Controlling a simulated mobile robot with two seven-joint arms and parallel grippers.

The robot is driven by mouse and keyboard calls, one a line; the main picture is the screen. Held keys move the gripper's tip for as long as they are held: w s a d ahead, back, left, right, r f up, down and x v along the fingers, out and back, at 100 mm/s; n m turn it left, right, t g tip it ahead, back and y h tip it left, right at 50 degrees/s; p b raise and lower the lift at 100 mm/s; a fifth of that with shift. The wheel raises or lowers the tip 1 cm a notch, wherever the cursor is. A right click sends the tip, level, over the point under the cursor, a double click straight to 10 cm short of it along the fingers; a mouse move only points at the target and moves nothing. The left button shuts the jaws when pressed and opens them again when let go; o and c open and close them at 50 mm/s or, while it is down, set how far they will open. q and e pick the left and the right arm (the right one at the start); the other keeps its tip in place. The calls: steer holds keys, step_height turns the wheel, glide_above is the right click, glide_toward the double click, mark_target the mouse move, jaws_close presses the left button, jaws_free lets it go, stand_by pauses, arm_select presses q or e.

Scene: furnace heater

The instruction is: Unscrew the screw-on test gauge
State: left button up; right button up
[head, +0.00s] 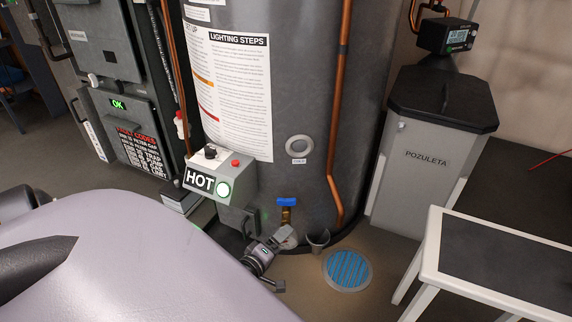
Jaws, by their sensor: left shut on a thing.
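My left gripper (286,240) reaches in low at the front of the grey tank, just below the brass drain valve (286,214) with its blue handle. Its jaws are shut at the valve's outlet, on what appears to be the screw-on test gauge. The jaws cover most of the gauge, so its dial and thread cannot be made out. My right gripper is not in view.
The tank (300,80) carries a control box (222,180) marked HOT with a green light. A small grey cup (318,240) stands close right of the gripper, near a blue floor drain (347,269). A white-framed table (500,255) stands at right.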

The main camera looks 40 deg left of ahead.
arm_select(q)
steer(key=shift+w+a+f+n+b, duration=0.2)
steer(key=shift+a+n+b, duration=0.15)
steer(key=shift+b, duration=0.2)
steer(key=shift+r+n+t, duration=0.2)
steer(key=shift+n+t, duration=0.05)
steer(key=shift+t, duration=0.25)
steer(key=shift+n+t, duration=0.4)
steer(key=shift+n, duration=0.2)
steer(key=o, duration=1.1)
steer(key=shift+s+f, duration=0.1)
steer(key=shift+f, duration=0.05)
steer(key=s+p, duration=0.1)
steer(key=s, duration=0.1)
steer(key=s+p, duration=0.1)
steer(key=s, duration=0.1)
steer(key=s+d, duration=0.1)
steer(key=s, duration=0.2)
steer(key=shift+p, duration=0.4)
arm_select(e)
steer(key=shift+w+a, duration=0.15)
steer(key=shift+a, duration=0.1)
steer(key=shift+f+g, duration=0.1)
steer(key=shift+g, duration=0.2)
